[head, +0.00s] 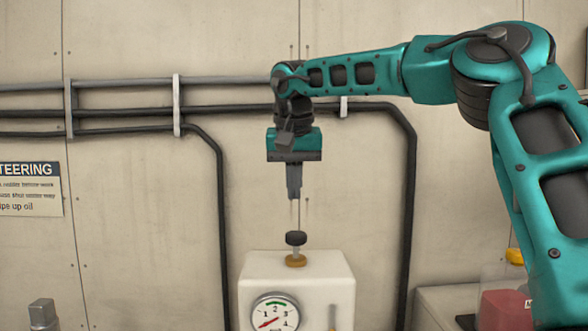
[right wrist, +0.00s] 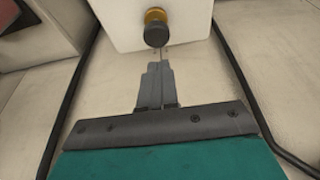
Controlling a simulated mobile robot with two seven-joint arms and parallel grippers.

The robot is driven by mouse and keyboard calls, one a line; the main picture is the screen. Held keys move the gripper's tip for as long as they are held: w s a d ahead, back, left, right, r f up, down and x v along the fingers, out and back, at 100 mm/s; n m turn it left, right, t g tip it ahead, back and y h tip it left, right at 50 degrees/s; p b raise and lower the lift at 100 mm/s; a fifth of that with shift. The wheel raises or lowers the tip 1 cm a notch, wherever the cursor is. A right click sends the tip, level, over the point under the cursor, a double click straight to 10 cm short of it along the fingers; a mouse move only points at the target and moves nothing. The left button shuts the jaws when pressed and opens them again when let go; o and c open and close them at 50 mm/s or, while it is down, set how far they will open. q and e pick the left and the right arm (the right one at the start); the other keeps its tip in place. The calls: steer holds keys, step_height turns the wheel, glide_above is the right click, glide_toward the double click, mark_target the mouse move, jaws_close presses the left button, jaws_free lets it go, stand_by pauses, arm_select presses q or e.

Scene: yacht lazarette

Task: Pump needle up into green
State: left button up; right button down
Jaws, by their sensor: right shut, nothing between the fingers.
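The white pump unit (head: 262,268) stands at the bottom middle of the head view, and part of it shows in the right wrist view (right wrist: 112,22). On its front is a round gauge (head: 276,313) with a red needle and a green arc at the top. The needle points to the lower left, outside the green. On top is a black knob (head: 295,238) on a brass collar (head: 295,260); the knob also shows in the right wrist view (right wrist: 157,35). My right gripper (head: 294,197) is shut and empty, pointing down above the knob and apart from it. My left gripper is out of view.
Dark pipes (head: 222,220) run along the back wall and down both sides of the unit. A small lever (head: 332,316) is on the unit's right front. A clear container with red contents (head: 503,309) stands at the right, and a grey fitting (head: 42,313) at the lower left.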

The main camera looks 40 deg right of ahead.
mark_target(295, 236)
steer(key=x, duration=0.6)
steer(key=shift+s+a+f+b, duration=0.1)
steer(key=shift+s+f+b, duration=0.1)
steer(key=shift+s+b, duration=0.15)
steer(key=shift+f, duration=0.5)
step_height(295, 236, down, 3)
steer(key=shift+f+b, duration=0.25)
steer(key=shift+b, duration=0.15)
